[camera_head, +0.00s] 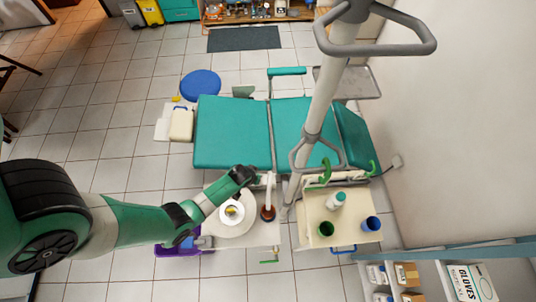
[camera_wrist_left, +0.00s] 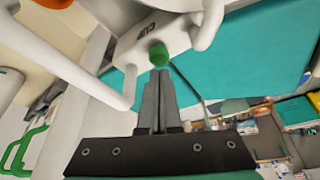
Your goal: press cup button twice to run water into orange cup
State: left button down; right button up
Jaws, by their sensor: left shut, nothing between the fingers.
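A round green button (camera_wrist_left: 158,54) sits on a white panel marked CUP (camera_wrist_left: 147,30) in the left wrist view. My left gripper (camera_wrist_left: 162,70) is shut and empty, its fingertips right by the button; I cannot tell whether they touch it. In the head view my left gripper (camera_head: 256,177) is at the white dental unit, beside the upright white spout (camera_head: 269,188). A brown-orange cup (camera_head: 268,213) stands below the spout. An orange edge (camera_wrist_left: 10,26) shows at the upper left of the wrist view. My right gripper is not in view.
A white basin (camera_head: 234,226) lies just left of the cup, under my left forearm. A cream tray table (camera_head: 345,215) with green and blue cups stands to the right. The teal dental chair (camera_head: 232,135) is behind the unit, with a pale column at its right.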

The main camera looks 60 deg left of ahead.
pick_arm(q)
jog(key=shift+f, duration=0.1)
dwell(0.5)
jog(key=shift+f+b, duration=1.05)
jog(key=shift+r+p, duration=1.2)
jog(key=shift+f, duration=0.25)
